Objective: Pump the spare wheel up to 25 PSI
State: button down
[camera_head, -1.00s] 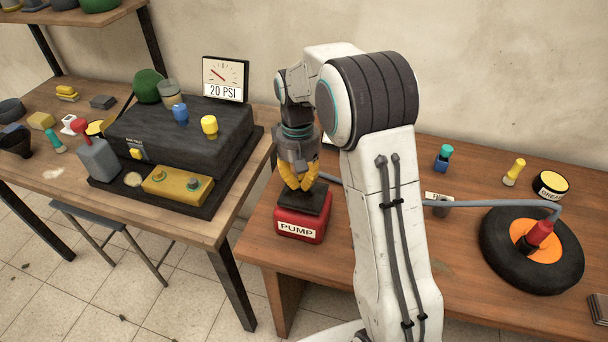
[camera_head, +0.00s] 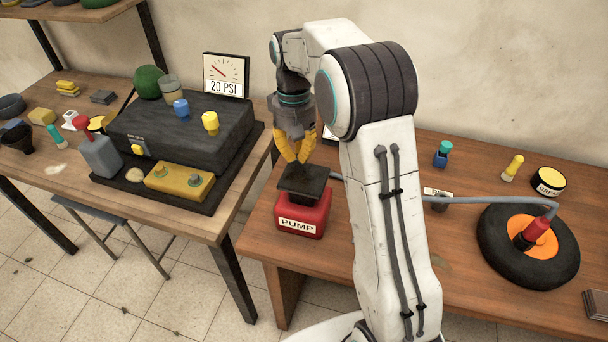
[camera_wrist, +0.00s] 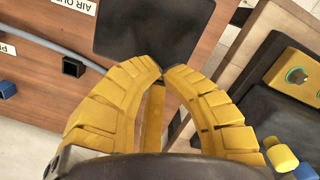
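The gauge (camera_head: 223,76) at the back of the left table reads 20 PSI. The red pump (camera_head: 303,214) stands near the left end of the right table, its black top plate (camera_head: 303,180) raised above the body. My gripper (camera_head: 299,160) is just above the plate, pointing down, with nothing held. In the wrist view its yellow fingertips (camera_wrist: 163,76) meet in front of the black plate (camera_wrist: 150,28). The spare wheel (camera_head: 495,258), black with an orange hub, lies at the right. A red hose end (camera_head: 531,234) stands on its hub.
A grey hose (camera_head: 490,202) runs from behind my arm to the wheel. A blue-green bottle (camera_head: 443,152), a yellow one (camera_head: 513,167) and a grease tin (camera_head: 548,181) stand behind it. The left table holds a black box (camera_head: 185,135) and clutter.

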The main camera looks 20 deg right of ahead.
jog(key=r, duration=0.6)
jog(key=shift+w+r, duration=0.1)
jog(key=shift+w, duration=0.2)
jog(key=shift+r, duration=0.25)
jog(key=shift+s, duration=0.1)
dwell(1.4)
